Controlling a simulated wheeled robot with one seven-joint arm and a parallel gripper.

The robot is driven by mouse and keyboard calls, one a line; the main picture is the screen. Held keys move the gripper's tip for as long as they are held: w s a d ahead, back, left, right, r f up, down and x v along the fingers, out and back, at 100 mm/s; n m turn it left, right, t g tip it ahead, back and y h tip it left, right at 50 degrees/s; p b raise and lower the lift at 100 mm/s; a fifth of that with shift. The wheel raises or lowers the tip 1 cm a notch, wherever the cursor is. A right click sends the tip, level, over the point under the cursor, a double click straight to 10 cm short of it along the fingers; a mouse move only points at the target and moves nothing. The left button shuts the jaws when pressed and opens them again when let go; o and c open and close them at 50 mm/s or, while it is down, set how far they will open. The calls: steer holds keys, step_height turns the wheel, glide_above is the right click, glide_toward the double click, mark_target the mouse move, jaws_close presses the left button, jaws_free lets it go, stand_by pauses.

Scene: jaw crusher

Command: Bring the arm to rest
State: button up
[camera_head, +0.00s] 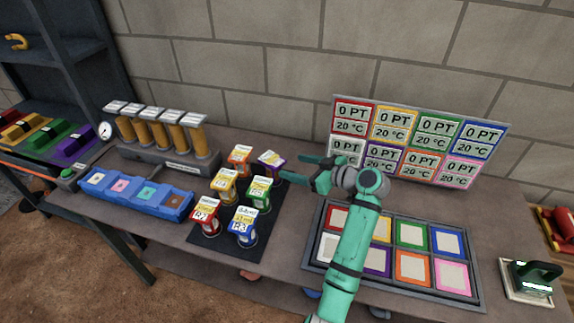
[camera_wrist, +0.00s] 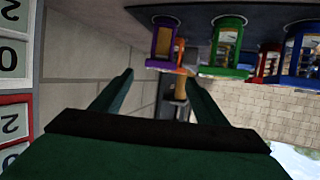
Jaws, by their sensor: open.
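My gripper (camera_head: 306,172) is open and empty in the head view. It hangs above the table between the dark mat of jars and the sign board, with its fingers pointing left. My teal arm reaches up from the bottom edge over the colored tray and hides part of it. In the wrist view the two dark green fingers of my gripper (camera_wrist: 160,88) are spread apart with nothing between them. The picture there is upside down, and a purple jar (camera_wrist: 163,42) and a green jar (camera_wrist: 222,47) show beyond the fingers.
Several labeled jars stand on a dark mat (camera_head: 210,246). A tray of colored squares (camera_head: 311,252) lies under my arm. A sign board (camera_head: 421,140) stands behind it. A blue block rack (camera_head: 135,198) and amber tubes (camera_head: 160,130) are left.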

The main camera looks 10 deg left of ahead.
steer(key=shift+s+d+r, duration=0.15)
steer(key=shift+s+d, duration=0.05)
steer(key=shift+d, duration=0.25)
